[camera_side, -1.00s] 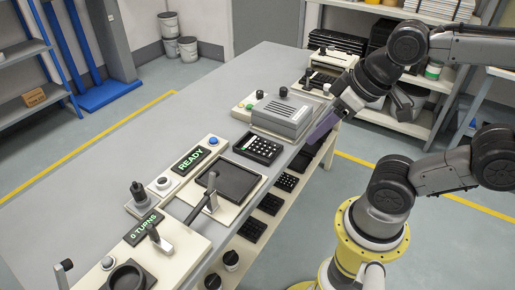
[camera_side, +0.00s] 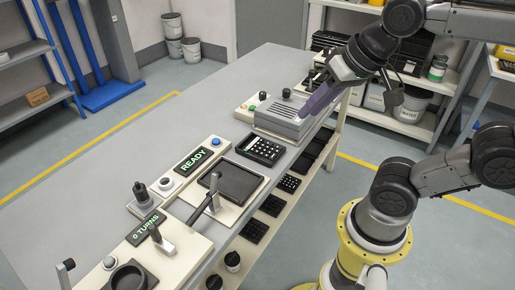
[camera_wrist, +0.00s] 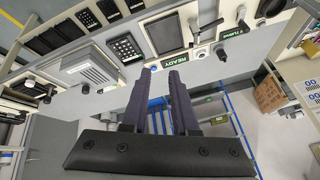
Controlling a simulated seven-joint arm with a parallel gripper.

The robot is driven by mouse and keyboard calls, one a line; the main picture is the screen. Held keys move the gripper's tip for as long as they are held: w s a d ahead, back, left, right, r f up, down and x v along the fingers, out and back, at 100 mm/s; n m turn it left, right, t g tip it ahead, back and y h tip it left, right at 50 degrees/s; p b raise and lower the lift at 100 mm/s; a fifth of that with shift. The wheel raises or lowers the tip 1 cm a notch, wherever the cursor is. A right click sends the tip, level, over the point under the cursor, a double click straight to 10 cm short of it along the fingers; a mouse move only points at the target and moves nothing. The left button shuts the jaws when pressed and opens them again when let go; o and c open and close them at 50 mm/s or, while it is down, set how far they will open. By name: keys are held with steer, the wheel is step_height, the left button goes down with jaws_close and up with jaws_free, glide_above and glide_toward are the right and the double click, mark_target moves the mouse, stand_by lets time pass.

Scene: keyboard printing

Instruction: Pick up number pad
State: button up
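A black number pad with pale keys (camera_side: 261,149) lies on the bench between the grey vented machine and a dark tray. In the wrist view the number pad (camera_wrist: 125,48) shows above and left of my fingers. Similar dark keypads (camera_side: 271,205) sit on the shelf below the bench edge, so several pads are in view. My gripper (camera_side: 304,114) is in the air by the right side of the grey machine, apart from the pad. In the wrist view my purple fingers (camera_wrist: 160,72) stand apart with an empty gap between them.
The grey vented machine (camera_side: 284,116) stands just behind the pad. A dark tray (camera_side: 233,182) with a lever and a READY sign (camera_side: 195,160) are in front of it. The bench top (camera_side: 150,155) to the left is clear. A loaded shelf (camera_side: 410,125) stands at the back right.

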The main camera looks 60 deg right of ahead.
steer(key=w+r+m, duration=0.3)
steer(key=w, duration=0.2)
steer(key=m+g, duration=0.6)
steer(key=m, duration=0.4)
glide_above(244, 139)
step_height(244, 139, down, 20)
steer(key=f, duration=0.6)
steer(key=shift+s+a+f, duration=0.1)
steer(key=shift+s+f, duration=0.1)
steer(key=shift+f, duration=0.05)
steer(key=shift+w+f, duration=0.1)
steer(key=shift+f, duration=2.85)
